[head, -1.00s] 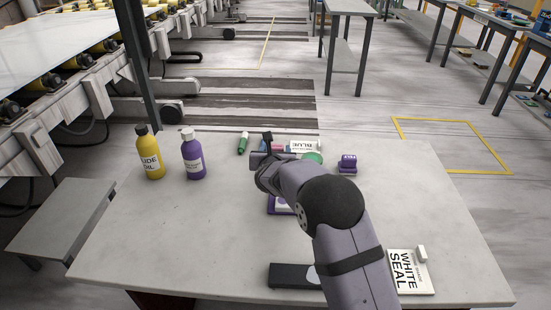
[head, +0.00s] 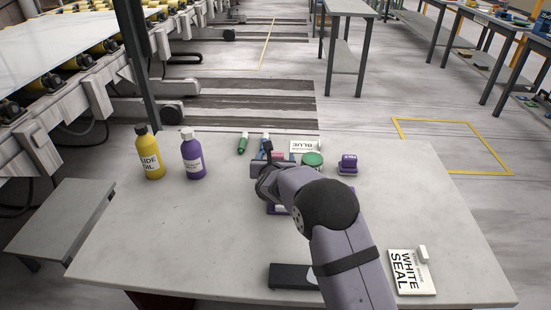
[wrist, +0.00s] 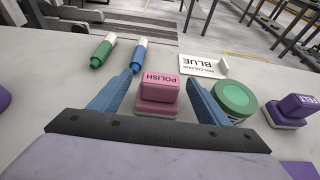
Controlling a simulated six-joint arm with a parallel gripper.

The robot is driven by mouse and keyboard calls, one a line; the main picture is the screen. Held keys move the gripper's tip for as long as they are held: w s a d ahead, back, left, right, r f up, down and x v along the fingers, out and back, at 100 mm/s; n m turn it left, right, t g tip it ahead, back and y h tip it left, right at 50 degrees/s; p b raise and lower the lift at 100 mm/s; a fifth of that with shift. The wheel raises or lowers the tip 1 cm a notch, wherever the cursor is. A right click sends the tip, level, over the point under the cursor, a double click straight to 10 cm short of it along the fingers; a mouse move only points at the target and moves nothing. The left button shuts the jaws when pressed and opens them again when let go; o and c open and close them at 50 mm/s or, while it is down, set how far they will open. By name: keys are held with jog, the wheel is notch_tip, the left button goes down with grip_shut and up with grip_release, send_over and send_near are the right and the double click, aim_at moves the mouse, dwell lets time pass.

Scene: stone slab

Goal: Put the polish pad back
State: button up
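The polish pad is a pink block marked POLISH on a pale base (wrist: 158,93). In the wrist view it stands upright on the slab, between and just beyond my gripper's two blue fingers. My gripper (wrist: 160,78) is open, with visible gaps between both fingers and the pad.
A green round tin (wrist: 234,98) stands close right of the pad, with a purple FELT pad (wrist: 294,110) beyond. Green (wrist: 103,50) and blue (wrist: 139,55) markers and a BLUE card (wrist: 205,65) lie behind. Two bottles (head: 150,155) (head: 193,157), a black block (head: 291,277) and a WHITE SEAL card (head: 411,273) are farther off.

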jog(key=shift+r, duration=0.1)
jog(key=shift+r, duration=0.1)
jog(key=b+v, duration=0.1)
jog(key=v, duration=1.1)
dwell(0.3)
jog(key=s+d+r+m+g+h+p, duration=0.35)
jog(key=s+d+m+p, duration=0.3)
jog(key=d+m, duration=0.35)
jog(key=s+d+r+m+g+h+p, duration=0.2)
jog(key=s+d+m+g+p, duration=0.25)
jog(key=s+d+m, duration=0.6)
jog(key=s+r+m+g+y+p, duration=0.2)
jog(key=s+m+p, duration=0.3)
jog(key=s+m, duration=0.2)
jog(key=s+r+m+g+y+p, duration=0.3)
jog(key=s+m+p, duration=0.2)
jog(key=s+m, duration=0.3)
jog(key=s, duration=0.3)
jog(key=shift+s+a+r+g+p, duration=0.2)
jog(key=shift+a+r+g+p, duration=0.05)
jog(key=shift+g+p, duration=0.05)
